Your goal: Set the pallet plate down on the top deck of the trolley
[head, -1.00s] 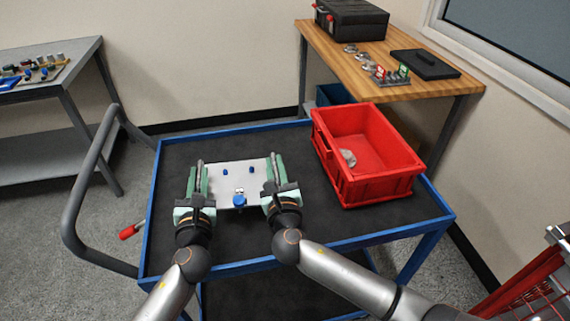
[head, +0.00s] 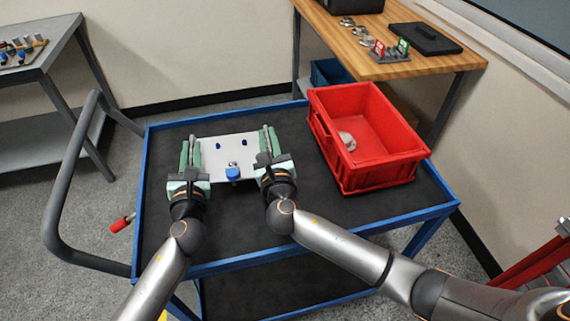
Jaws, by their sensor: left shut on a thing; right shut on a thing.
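The pallet plate (head: 229,151) is a light grey plate with small blue knobs and a blue fixture at its near edge. My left gripper (head: 190,158) is shut on its left side, and my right gripper (head: 267,150) is shut on its right side. The plate looks level over the left half of the trolley's dark top deck (head: 310,222), which has a blue rim. I cannot tell whether the plate touches the deck. The green gripper fingers cover its two side edges.
A red bin (head: 366,138) with a small metal part (head: 347,141) inside stands on the deck's right side. The trolley's grey handle (head: 57,205) is at the left. A wooden bench (head: 372,48) stands behind, and a grey table (head: 40,60) is at the far left. The deck's front is clear.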

